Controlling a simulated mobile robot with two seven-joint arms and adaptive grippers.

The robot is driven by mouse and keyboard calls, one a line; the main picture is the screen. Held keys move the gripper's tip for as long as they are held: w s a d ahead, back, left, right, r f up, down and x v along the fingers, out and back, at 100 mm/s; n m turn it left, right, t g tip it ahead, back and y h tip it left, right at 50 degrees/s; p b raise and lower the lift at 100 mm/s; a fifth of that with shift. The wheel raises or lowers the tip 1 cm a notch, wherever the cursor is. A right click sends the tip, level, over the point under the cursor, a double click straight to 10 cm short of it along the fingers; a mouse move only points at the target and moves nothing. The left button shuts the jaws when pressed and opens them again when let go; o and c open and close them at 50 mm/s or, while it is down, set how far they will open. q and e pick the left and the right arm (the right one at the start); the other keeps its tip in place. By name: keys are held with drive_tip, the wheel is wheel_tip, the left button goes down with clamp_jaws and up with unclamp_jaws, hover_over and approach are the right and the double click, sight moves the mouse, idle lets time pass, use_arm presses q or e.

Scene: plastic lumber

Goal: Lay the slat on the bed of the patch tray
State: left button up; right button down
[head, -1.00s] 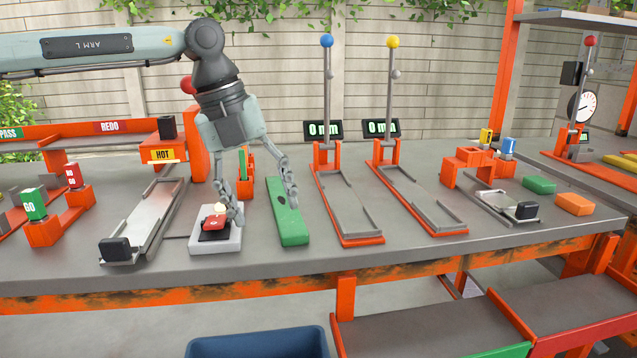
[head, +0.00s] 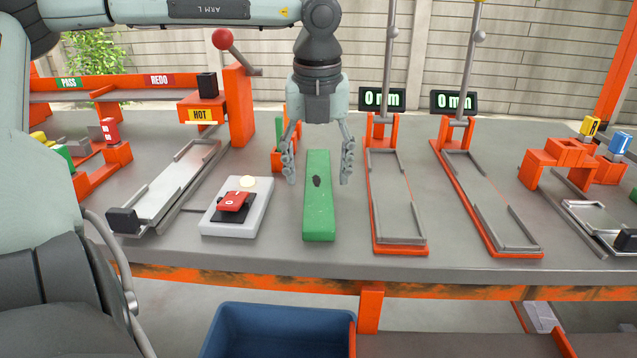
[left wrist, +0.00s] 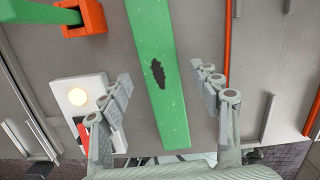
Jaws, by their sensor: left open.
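The green slat (head: 319,218) lies flat on the grey bench, its long side running away from me. It has a dark hole-like blemish near its middle; the slat also shows in the left wrist view (left wrist: 150,30). My left gripper (head: 318,172) points down over the slat, fingers spread open on either side of it. In the left wrist view the open fingers (left wrist: 165,95) frame the slat with gaps on both sides. No tray is labelled as the patch tray; a metal tray with a black knob (head: 165,190) lies left, and another (head: 590,222) at the right edge.
A white switch box (head: 214,222) with a red switch stands left of the slat. Two orange-based gauge trays (head: 398,248) (head: 510,254) lie to the right, with "0 mm" displays behind. A blue bin (head: 280,320) is below the bench's front edge.

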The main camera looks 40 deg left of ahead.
use_arm(q)
drive_tip(key=shift+w+f, duration=0.1)
drive_tip(key=shift+f, duration=0.4)
drive_tip(key=c, duration=1.4)
drive_tip(key=shift+r, duration=0.15)
